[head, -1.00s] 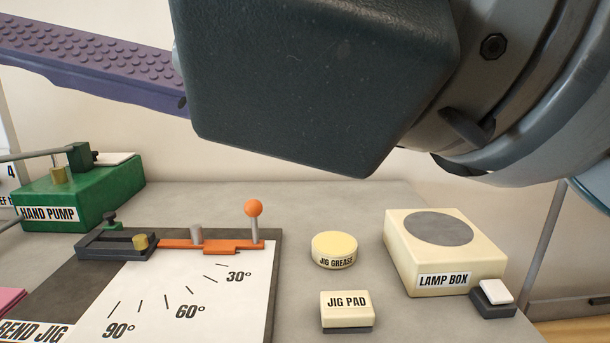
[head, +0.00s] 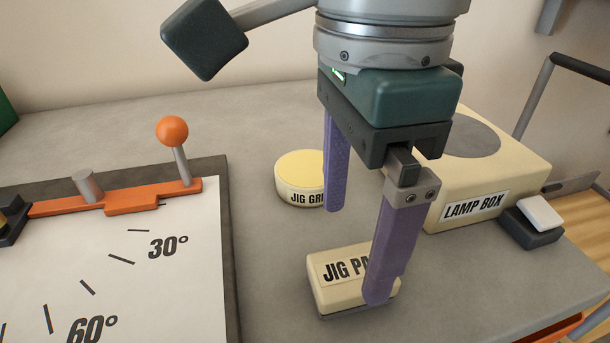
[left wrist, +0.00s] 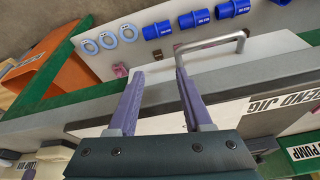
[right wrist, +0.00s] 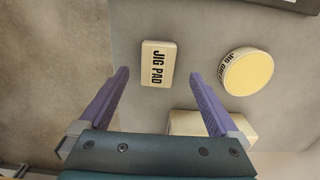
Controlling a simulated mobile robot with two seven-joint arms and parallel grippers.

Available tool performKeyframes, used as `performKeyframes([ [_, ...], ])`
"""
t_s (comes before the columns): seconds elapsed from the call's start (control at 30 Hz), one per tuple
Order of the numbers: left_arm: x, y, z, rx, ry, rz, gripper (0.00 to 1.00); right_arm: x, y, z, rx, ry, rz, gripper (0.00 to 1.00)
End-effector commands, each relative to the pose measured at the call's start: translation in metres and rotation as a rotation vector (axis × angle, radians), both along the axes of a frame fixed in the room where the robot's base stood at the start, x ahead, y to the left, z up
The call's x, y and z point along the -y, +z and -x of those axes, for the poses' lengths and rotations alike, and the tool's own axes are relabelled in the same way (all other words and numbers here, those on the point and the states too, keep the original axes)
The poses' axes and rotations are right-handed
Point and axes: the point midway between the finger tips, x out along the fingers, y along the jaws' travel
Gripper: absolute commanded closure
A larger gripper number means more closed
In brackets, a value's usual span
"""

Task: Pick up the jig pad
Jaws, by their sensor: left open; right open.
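The jig pad (head: 345,281) is a small cream block with a dark base and a "JIG PAD" label, lying on the grey cart top. My right gripper (head: 352,255) is open and points down above it in the head view. One purple finger covers part of its label. In the right wrist view the jig pad (right wrist: 158,64) lies ahead of and between the open fingers (right wrist: 158,75), not touched by them as far as I can see. My left gripper (left wrist: 157,75) is open and empty in the left wrist view, away from the pad.
The round jig grease tin (head: 300,178) stands behind the jig pad. The lamp box (head: 490,180) and a small dark block with a white top (head: 535,222) are to the right. The bend jig (head: 130,255) with its orange-knobbed lever is to the left. Grey surface lies between.

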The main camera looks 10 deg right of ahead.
Motion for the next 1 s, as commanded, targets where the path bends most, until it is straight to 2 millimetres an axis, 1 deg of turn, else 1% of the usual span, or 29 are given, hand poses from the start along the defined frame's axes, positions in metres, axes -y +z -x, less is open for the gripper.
performKeyframes([
  [0.13, 0.000, 0.002, 0.000, -0.002, 0.000, 0.000, 0.50, 0.002, -0.014, 0.002, -0.004, -0.001, 0.000, 0.03],
  [0.3, -0.001, 0.004, 0.000, -0.002, -0.001, -0.002, 0.50, 0.005, -0.042, 0.005, -0.005, 0.000, -0.001, 0.03],
  [0.4, -0.001, 0.003, 0.000, -0.001, -0.002, -0.004, 0.50, 0.004, -0.053, 0.005, -0.003, -0.001, -0.003, 0.03],
  [0.5, -0.002, 0.003, 0.000, -0.002, -0.004, -0.007, 0.50, 0.004, -0.057, 0.005, -0.002, 0.000, -0.003, 0.03],
  [0.67, -0.003, 0.003, 0.000, -0.001, -0.006, -0.011, 0.50, 0.004, -0.056, 0.004, -0.001, 0.000, -0.003, 0.03],
  [0.77, -0.003, 0.003, 0.000, -0.001, -0.007, -0.012, 0.50, 0.004, -0.056, 0.004, -0.001, 0.001, -0.004, 0.11],
  [1.0, -0.003, 0.003, 0.000, -0.001, -0.006, -0.012, 0.50, 0.004, -0.056, 0.004, -0.001, 0.001, -0.004, 0.39],
])
